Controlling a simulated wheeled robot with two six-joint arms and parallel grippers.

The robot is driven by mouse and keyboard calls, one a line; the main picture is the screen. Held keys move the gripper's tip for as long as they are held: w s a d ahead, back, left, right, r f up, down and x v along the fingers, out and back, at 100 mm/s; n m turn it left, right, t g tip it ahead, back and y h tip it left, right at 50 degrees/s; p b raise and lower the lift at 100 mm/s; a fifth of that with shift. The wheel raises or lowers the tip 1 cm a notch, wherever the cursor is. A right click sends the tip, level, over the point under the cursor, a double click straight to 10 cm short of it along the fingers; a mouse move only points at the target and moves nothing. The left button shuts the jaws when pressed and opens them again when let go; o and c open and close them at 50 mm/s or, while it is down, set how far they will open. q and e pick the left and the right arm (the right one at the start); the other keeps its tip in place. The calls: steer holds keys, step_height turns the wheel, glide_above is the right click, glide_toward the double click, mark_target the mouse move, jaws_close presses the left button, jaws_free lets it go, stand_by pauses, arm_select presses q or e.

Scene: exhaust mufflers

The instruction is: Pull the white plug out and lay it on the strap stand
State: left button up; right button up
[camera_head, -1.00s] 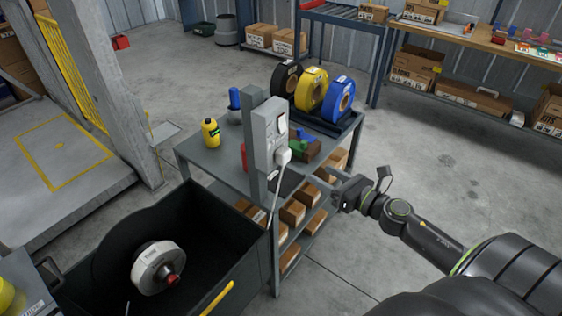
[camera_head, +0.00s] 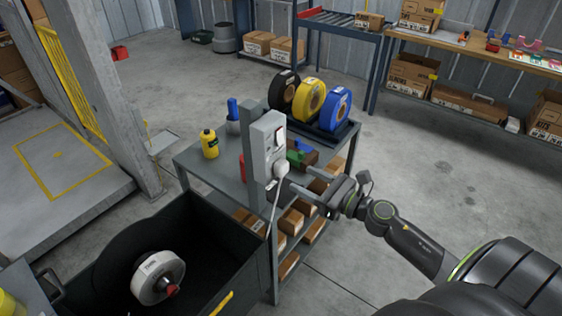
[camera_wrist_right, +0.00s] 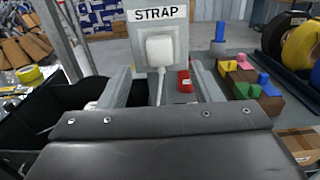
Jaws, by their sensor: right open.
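The white plug (camera_head: 281,169) sits in the grey socket box (camera_head: 265,138) on a post at the grey shelved stand (camera_head: 200,165). Its white cord hangs down. In the right wrist view the plug (camera_wrist_right: 160,50) is upright below a STRAP label (camera_wrist_right: 158,13) on the box. My right gripper (camera_head: 303,181) is open and empty, pointing at the plug from the right. In the wrist view its fingers (camera_wrist_right: 162,88) lie left and right of the cord, with the plug ahead of them, apart from both. My left gripper is not in view.
Black, yellow and blue strap rolls (camera_head: 311,97) stand at the stand's back. A yellow bottle (camera_head: 209,144) and coloured blocks (camera_head: 300,154) are on its top; cartons (camera_head: 292,220) fill the shelves below. A black bin (camera_head: 215,255) holding a white roll is in front.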

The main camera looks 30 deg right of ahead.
mark_target(286, 170)
steer(key=p+x, duration=0.2)
steer(key=x, duration=0.3)
steer(key=shift+r, duration=0.1)
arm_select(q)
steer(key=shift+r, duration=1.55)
arm_select(e)
steer(key=shift+x, duration=0.85)
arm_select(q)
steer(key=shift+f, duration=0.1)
arm_select(e)
jaws_close()
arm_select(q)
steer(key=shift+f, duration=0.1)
arm_select(e)
steer(key=shift+s, duration=0.1)
